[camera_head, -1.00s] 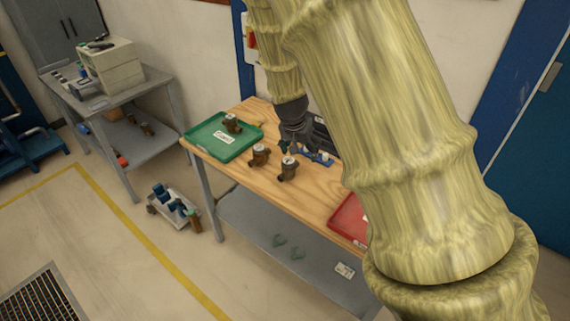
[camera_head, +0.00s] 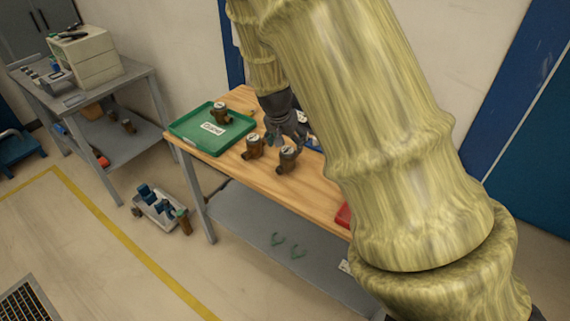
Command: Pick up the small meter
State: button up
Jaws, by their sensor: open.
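My gripper (camera_head: 285,136) is open and points down over the wooden table, just behind two brass meters. One meter (camera_head: 253,147) stands left of the fingers. The other meter (camera_head: 287,159) stands just below the fingers in the picture; I cannot tell whether they touch it. A third brass meter (camera_head: 220,113) sits on the green tray (camera_head: 188,133). The meters look close in size, so I cannot tell surely which is the small one. Nothing shows held between the fingers.
The wooden table (camera_head: 313,190) has bare wood in front of the meters. A red tray (camera_head: 343,216) is mostly hidden by my arm. A grey bench (camera_head: 140,80) stands left with boxes. A floor crate (camera_head: 160,210) holds several parts.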

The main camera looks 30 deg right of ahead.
aim_at(287, 150)
jog(key=p+x, duration=0.1)
jog(key=x, duration=0.3)
jog(key=shift+d+f, duration=0.15)
jog(key=shift+a+p+x, duration=0.15)
jog(key=shift+p+x, duration=0.45)
jog(key=shift+x, duration=0.4)
jog(key=shift+a+p+x, duration=0.15)
jog(key=shift+p+x, duration=0.4)
jog(key=shift+x, duration=1.6)
jog(key=shift+c, duration=0.4)
jog(key=shift+w, duration=0.1)
jog(key=c, duration=1.4)
